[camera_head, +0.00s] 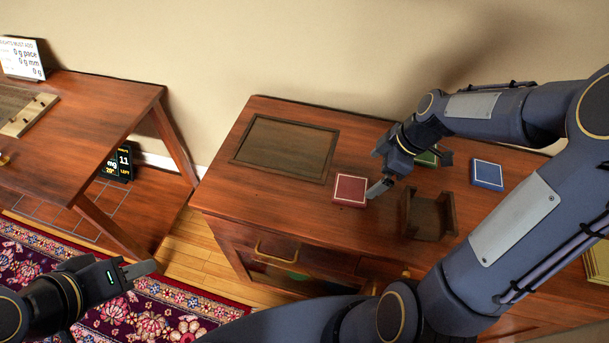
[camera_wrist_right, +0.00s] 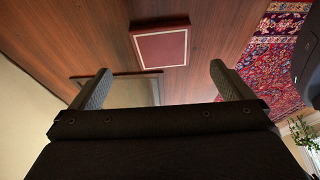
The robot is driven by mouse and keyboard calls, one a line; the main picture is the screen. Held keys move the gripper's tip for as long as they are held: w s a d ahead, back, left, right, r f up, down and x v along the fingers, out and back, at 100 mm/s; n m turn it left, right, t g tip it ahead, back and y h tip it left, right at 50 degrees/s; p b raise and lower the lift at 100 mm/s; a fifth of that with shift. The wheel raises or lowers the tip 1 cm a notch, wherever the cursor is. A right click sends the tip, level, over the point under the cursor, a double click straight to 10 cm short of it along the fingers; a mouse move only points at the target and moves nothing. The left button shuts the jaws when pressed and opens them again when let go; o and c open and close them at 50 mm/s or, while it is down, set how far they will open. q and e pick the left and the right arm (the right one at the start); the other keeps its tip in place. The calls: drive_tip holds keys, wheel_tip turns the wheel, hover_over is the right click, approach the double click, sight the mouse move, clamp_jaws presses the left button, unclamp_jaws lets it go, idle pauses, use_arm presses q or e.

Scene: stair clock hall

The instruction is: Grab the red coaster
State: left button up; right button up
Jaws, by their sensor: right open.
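The red coaster (camera_head: 349,189), a square with a pale border line, lies flat on the wooden cabinet top (camera_head: 235,192), near its front edge. It also shows in the right wrist view (camera_wrist_right: 160,48), between and beyond the fingertips. My right gripper (camera_head: 411,173) is open and empty, just right of the coaster in the head view; one finger comes close to the coaster's right edge. Whether they touch is unclear. My left gripper (camera_head: 148,268) hangs at the lower left over the rug, far from the coaster; its finger gap cannot be made out.
A green coaster (camera_head: 427,158) is partly hidden behind my right gripper. A blue coaster (camera_head: 487,174) lies further right. A dark wooden holder (camera_head: 428,216) stands near the front edge. A framed panel (camera_head: 287,148) is set in the top at left. Another table (camera_head: 95,100) stands left.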

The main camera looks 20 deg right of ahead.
sight(352, 188)
drive_tip(key=x, duration=0.3)
drive_tip(key=shift+w+a+r, duration=0.1)
drive_tip(key=shift+w+a, duration=0.05)
drive_tip(key=shift+w, duration=0.1)
drive_tip(key=x, duration=0.4)
drive_tip(key=shift+s+a+p, duration=0.15)
drive_tip(key=shift+a+p, duration=0.25)
drive_tip(key=shift+a+f, duration=0.1)
drive_tip(key=shift+f, duration=0.55)
drive_tip(key=c, duration=1)
drive_tip(key=shift+r, duration=0.15)
drive_tip(key=shift+c, duration=0.2)
